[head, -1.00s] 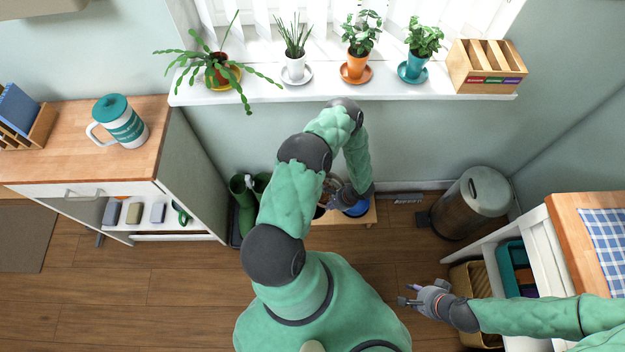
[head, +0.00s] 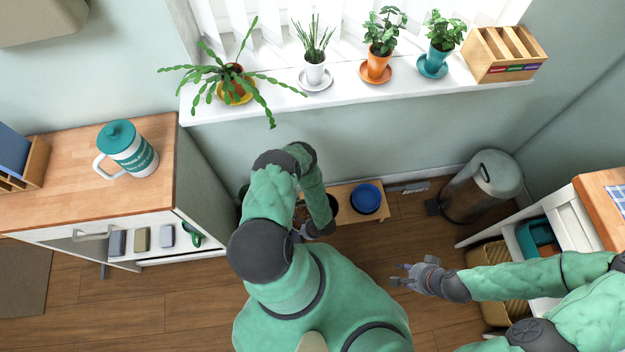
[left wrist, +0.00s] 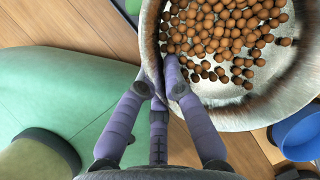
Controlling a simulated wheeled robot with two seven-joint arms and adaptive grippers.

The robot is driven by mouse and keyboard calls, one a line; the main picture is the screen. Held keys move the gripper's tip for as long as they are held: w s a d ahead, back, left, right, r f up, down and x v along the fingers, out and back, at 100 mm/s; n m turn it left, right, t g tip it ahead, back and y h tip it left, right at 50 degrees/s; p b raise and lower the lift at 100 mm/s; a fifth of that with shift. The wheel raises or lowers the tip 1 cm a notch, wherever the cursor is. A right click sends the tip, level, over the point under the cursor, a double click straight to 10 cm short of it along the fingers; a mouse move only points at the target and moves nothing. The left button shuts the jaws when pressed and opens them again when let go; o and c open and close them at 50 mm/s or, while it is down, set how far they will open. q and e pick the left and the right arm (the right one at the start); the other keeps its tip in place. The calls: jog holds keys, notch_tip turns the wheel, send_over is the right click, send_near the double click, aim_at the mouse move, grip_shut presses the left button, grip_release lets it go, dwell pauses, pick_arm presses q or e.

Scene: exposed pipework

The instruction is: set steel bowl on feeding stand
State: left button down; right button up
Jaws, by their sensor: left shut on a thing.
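The steel bowl (left wrist: 237,103), filled with brown kibble balls, fills the upper right of the left wrist view. My left gripper (left wrist: 165,82) is shut on its near-left rim. In the head view my left arm hides most of the bowl and the gripper. The wooden feeding stand (head: 346,216) is low by the back wall, partly behind that arm. The blue bowl also shows in the left wrist view (left wrist: 302,133). My right gripper (head: 408,275) is open and empty over the floor.
A trash bin (head: 480,190) stands right of the stand. A counter with a mug (head: 128,150) is at left. A shelf unit with a wicker basket (head: 488,258) is at right. The windowsill (head: 350,97) with potted plants overhangs behind. Floor in front of the stand is partly clear.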

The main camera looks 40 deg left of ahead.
pick_arm(q)
jog(key=shift+w+a+f, duration=0.2)
jog(key=shift+w+f, duration=0.05)
jog(key=shift+w, duration=0.1)
jog(key=w+f+b, duration=0.2)
jog(key=w, duration=0.1)
jog(key=w+f+b, duration=0.3)
jog(key=w, duration=0.1)
jog(key=w+f+b, duration=0.2)
jog(key=w, duration=0.2)
jog(key=shift+w+d+f, duration=0.2)
jog(key=shift+d+f, duration=0.15)
jog(key=shift+f, duration=0.05)
jog(key=shift+w+f+b, duration=0.45)
jog(key=shift+w+b, duration=0.05)
jog(key=shift+b, duration=0.05)
jog(key=shift+w+f, duration=0.15)
jog(key=shift+f, duration=0.05)
jog(key=f+b, duration=0.1)
jog(key=f, duration=0.1)
jog(key=f+b, duration=0.1)
jog(key=shift+w+f+b, duration=0.25)
jog(key=shift+b, duration=0.05)
jog(key=shift+r, duration=0.1)
